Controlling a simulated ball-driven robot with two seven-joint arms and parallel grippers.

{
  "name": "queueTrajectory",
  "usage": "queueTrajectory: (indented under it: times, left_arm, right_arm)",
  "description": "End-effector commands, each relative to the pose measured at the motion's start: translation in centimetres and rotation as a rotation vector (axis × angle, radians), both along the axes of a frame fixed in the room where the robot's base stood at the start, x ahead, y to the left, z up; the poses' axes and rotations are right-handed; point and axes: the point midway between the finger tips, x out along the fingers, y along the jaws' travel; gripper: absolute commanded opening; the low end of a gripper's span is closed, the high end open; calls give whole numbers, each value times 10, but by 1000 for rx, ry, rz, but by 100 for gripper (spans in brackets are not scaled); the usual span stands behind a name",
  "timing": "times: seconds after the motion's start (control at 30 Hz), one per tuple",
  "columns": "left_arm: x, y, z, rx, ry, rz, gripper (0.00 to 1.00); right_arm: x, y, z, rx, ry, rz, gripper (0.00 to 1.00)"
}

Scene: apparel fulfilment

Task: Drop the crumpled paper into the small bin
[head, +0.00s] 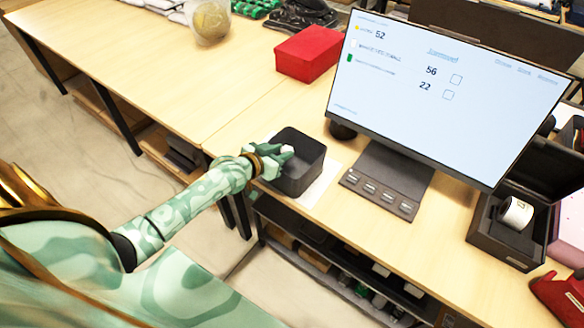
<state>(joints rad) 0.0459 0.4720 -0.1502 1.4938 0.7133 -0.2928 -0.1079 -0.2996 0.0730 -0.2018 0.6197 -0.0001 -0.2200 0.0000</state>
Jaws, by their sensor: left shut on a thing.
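My left gripper (279,153) reaches in from the left and is over the left side of the small bin (303,181). The bin is a dark grey, square-sided container with rounded corners, standing on the light wooden table. My gripper is shut on the crumpled paper (287,149), of which only a small whitish bit shows at the fingertips. The fingers hide most of it. I cannot tell whether the gripper touches the bin's rim. My right gripper is not in view.
A white sheet (322,185) lies under the bin. A monitor (440,110) stands to the right, with a dark keypad base (385,180) before it. A red box (309,52) sits behind. An open black box (505,225) with a white roll is at right.

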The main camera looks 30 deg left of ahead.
Motion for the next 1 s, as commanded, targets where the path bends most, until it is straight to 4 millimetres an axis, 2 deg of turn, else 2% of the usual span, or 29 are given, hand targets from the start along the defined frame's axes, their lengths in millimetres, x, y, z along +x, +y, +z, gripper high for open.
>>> queueTrajectory:
  times: [0.03,0.07,0.13,0.17,0.43,0.57,0.67,1.0]
  left_arm:
    - [0,0,1,0,0,0,7]
    - [0,0,1,0,0,0,30]
    - [0,0,1,0,0,0,50]
    - [0,0,1,0,0,0,53]
    - [-1,0,1,0,0,0,53]
    - [-11,2,6,1,2,0,53]
    - [-29,4,15,1,2,-1,53]
    - [-113,16,49,2,3,-2,53]
  right_arm:
    - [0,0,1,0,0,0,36]
    - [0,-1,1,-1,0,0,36]
    - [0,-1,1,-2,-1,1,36]
    - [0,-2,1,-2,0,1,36]
    - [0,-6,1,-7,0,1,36]
    - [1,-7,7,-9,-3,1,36]
    - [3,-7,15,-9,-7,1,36]
    - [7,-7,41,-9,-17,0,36]
